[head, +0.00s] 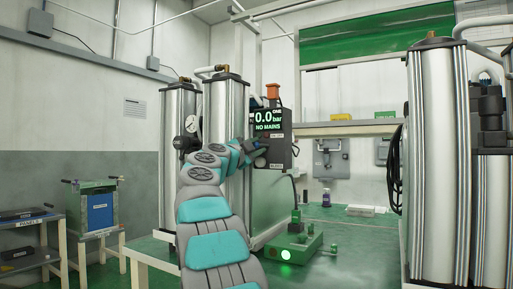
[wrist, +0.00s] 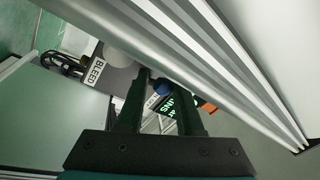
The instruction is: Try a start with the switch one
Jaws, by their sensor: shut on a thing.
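The control box of column one (head: 279,152) hangs beside the silver columns. Its display (head: 267,120) reads ONE, 0.0 bar, NO MAINS in green. My gripper (head: 261,147) is at the box's front, just below the display. Part of the display (wrist: 188,116) shows behind a finger, and a BLEED label (wrist: 97,69) is nearby.
A silver column (wrist: 220,75) crosses the wrist view close to my gripper. Another silver column (head: 436,160) stands at the right. A green block with a lit lamp (head: 292,247) is on the green bench. A blue box (head: 97,208) stands on a table at the left.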

